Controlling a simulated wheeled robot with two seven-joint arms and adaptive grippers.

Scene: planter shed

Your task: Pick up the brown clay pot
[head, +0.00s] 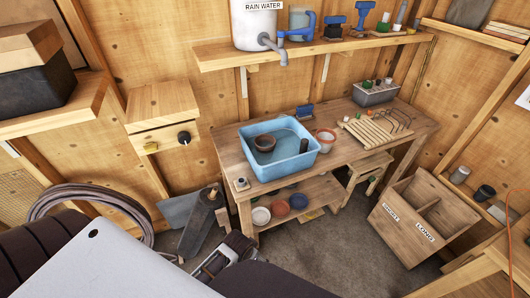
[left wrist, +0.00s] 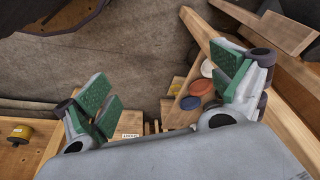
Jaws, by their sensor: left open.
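A second, reddish pot with a pale rim (head: 325,138) stands on the bench just right of the tub. My left gripper shows partly in the head view (head: 226,262), low in front of the bench and well apart from the tub. In the left wrist view its green-padded fingers (left wrist: 162,85) are spread wide with nothing between them. My right gripper is not in view.
White, orange and blue round dishes (head: 279,208) sit on the bench's lower shelf. A grey caddy (head: 375,94) and a wooden rack (head: 375,128) occupy the bench's right part. A shelf with the rain water tank (head: 263,24) hangs above. A labelled wooden bin (head: 407,228) stands right.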

